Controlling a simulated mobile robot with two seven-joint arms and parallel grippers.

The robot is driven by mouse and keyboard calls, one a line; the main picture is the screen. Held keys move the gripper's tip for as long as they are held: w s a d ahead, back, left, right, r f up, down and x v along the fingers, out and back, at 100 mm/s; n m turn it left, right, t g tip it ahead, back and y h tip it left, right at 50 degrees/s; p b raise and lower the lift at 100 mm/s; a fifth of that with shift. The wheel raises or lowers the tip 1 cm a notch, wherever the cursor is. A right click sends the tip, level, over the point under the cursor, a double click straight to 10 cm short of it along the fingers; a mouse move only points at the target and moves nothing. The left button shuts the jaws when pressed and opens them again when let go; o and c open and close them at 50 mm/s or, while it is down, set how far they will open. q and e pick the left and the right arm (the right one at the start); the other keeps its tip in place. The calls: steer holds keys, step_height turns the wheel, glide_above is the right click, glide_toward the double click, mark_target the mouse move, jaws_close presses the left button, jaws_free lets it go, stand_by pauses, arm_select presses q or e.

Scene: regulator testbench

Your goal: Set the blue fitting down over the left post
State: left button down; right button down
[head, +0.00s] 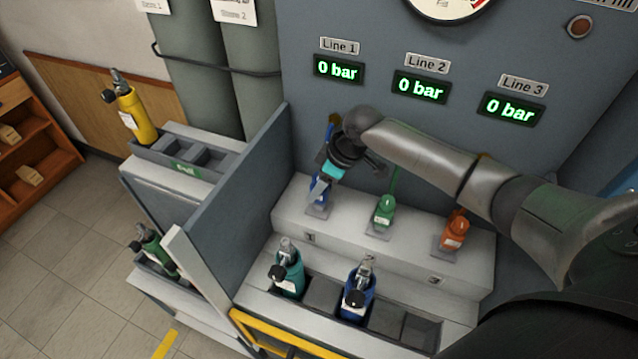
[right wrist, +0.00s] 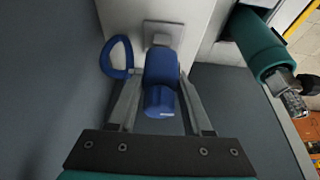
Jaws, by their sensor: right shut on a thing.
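The blue fitting (head: 317,190) is at the left station of the upper step, above the square plate (head: 318,211) near the label 1. My right gripper (head: 325,177) comes down on it from above and is shut on it. In the right wrist view the blue fitting (right wrist: 161,82) sits between my two fingers (right wrist: 160,100), with a blue loop (right wrist: 116,57) on its left. The pale square plate (right wrist: 163,33) shows just beyond it. The left post itself is hidden, and I cannot tell whether the fitting is seated on it. My left gripper is not in view.
A green fitting (head: 384,210) and an orange fitting (head: 453,231) stand at the middle and right stations. A teal bottle (head: 290,274) and a blue bottle (head: 356,296) stand in the front rack. A grey partition (head: 230,190) rises on the left. All three displays read 0 bar.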

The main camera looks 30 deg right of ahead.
steer(key=shift+f, duration=0.4)
steer(key=shift+c, duration=1.2)
jaws_free()
steer(key=p+v, duration=0.1)
steer(key=v, duration=1.4)
steer(key=shift+s, duration=0.15)
steer(key=shift+r, duration=0.1)
